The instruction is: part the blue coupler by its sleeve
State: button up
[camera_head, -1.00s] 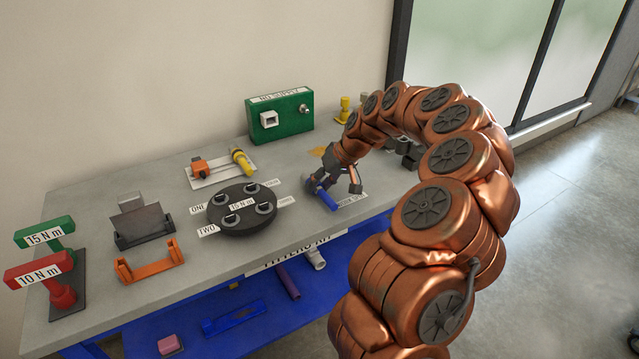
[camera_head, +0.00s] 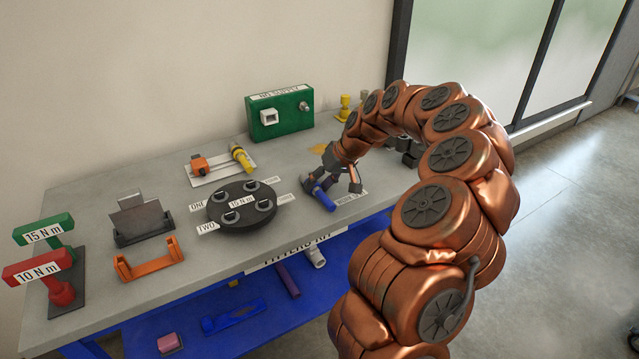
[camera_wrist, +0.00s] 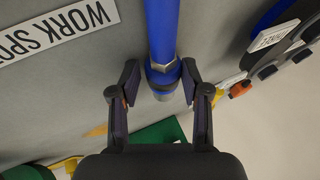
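The blue coupler (camera_wrist: 162,28) shows in the wrist view as a long blue tube with a grey hexagonal collar, a short blue sleeve (camera_wrist: 163,79) and a grey end. In the head view the blue coupler (camera_head: 323,199) lies on the bench near its front edge, partly hidden by my gripper. My gripper (camera_wrist: 160,76) has its two dark fingers on either side of the sleeve. A narrow gap seems to show beside the sleeve, so the fingers look partly open; contact is hard to judge.
A WORK SPOT label (camera_wrist: 55,30) lies beside the coupler. Left of my gripper in the head view is a round black holder (camera_head: 242,206) with labelled sockets. A green NO SUPPLY box (camera_head: 280,117) stands behind. A blue shelf (camera_head: 225,325) sits below the bench.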

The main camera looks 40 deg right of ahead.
jog(key=shift+o, duration=1)
jog(key=v, duration=1.2)
